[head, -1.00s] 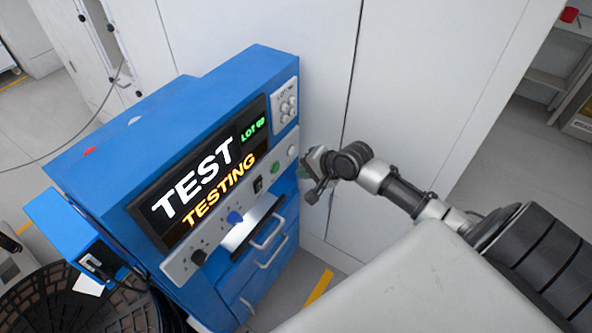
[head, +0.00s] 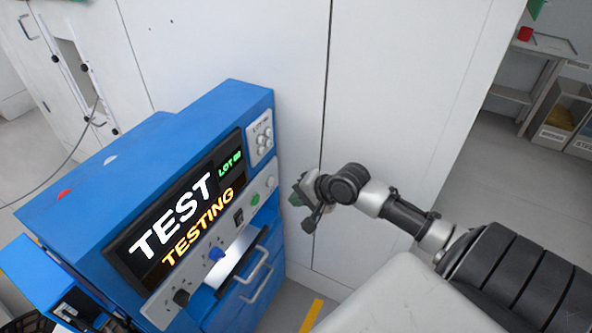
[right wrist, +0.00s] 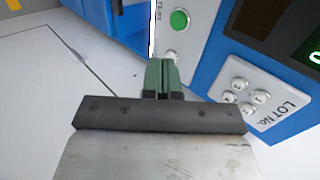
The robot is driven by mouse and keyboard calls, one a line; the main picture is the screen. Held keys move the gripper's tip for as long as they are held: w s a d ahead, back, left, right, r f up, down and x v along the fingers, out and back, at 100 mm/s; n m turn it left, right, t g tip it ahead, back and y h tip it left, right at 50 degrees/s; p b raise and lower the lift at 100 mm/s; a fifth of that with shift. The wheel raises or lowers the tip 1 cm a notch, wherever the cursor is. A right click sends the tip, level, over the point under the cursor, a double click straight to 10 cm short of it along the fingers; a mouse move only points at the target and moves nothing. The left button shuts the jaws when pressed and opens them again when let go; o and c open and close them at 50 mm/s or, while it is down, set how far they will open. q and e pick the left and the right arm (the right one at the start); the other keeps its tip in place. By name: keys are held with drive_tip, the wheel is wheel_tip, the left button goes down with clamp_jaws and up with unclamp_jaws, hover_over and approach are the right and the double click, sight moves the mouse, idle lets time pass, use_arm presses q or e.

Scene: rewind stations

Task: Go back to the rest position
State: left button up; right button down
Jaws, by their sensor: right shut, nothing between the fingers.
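My right gripper (head: 303,190) is at the right side of the blue test machine (head: 140,185), in front of the white cabinet, apart from the machine's panel. In the right wrist view its green fingers (right wrist: 161,74) are together with nothing between them. The machine's screen (head: 180,222) reads TEST, TESTING and LOT. The green button (right wrist: 179,20) and the LOT No. keypad (right wrist: 246,93) show beyond the fingers in the right wrist view. My left gripper is not in view.
White cabinets (head: 235,50) stand behind the machine. A shelf unit (head: 530,75) with a red item on top and bins (head: 560,120) are at the far right. Grey floor (head: 450,170) is open between them. A yellow floor strip (head: 312,316) lies below the machine.

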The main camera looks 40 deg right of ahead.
drive_tip(key=s+d+f+n+g+h, duration=0.15)
drive_tip(key=s+f, duration=0.25)
drive_tip(key=f, duration=0.6)
drive_tip(key=s+f+n+g+h, duration=0.15)
drive_tip(key=s+f, duration=0.25)
drive_tip(key=f, duration=0.6)
drive_tip(key=s+d+f+n+h, duration=0.15)
drive_tip(key=s+f, duration=0.35)
drive_tip(key=f, duration=0.5)
drive_tip(key=s+a+f+n+g, duration=0.1)
drive_tip(key=s+a+f+n, duration=0.2)
drive_tip(key=s, duration=0.5)
drive_tip(key=s+a+f+n+g, duration=0.2)
drive_tip(key=s+a+f+n, duration=0.2)
drive_tip(key=s, duration=0.5)
drive_tip(key=s+a+f+n+g, duration=0.1)
drive_tip(key=s+a+f+n, duration=0.3)
drive_tip(key=s+a+f, duration=0.3)
drive_tip(key=shift+s+a+f+g+y, duration=0.25)
drive_tip(key=shift+s+f+y, duration=0.25)
drive_tip(key=shift+s, duration=0.5)
